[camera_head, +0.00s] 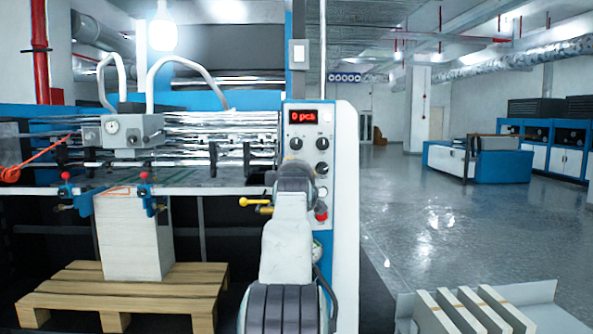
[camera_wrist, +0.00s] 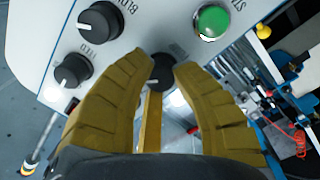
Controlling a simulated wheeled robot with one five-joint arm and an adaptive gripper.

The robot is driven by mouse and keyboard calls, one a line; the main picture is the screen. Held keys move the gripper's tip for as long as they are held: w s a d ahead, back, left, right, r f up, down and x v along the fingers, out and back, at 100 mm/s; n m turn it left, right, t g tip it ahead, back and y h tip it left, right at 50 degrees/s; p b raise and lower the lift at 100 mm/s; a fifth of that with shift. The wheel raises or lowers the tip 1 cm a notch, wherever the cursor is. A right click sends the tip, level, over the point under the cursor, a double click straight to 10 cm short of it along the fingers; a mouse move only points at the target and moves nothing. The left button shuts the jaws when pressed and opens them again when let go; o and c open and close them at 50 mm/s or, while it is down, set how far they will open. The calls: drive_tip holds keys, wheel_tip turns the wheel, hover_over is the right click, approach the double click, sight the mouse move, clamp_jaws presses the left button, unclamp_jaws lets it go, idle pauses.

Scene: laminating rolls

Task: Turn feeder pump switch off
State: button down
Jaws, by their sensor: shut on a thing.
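In the wrist view, a black rotary switch (camera_wrist: 162,68) on the white control panel (camera_wrist: 160,22) sits between the fingertips of my gripper (camera_wrist: 160,72). The two yellow-brown fingers close around its sides.
The wrist view also shows a green start button (camera_wrist: 211,22) and two black knobs, one upper (camera_wrist: 100,22) and one lower (camera_wrist: 72,70), near my fingers. In the head view, a red display (camera_head: 303,116) reads 0 pcs, and a wooden pallet (camera_head: 120,290) lies left.

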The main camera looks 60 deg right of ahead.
drive_tip(key=shift+n, duration=1)
drive_tip(key=shift+w, duration=0.1)
drive_tip(key=c, duration=1)
unclamp_jaws()
drive_tip(key=shift+o, duration=0.2)
drive_tip(key=v, duration=1.2)
drive_tip(key=shift+f, duration=0.2)
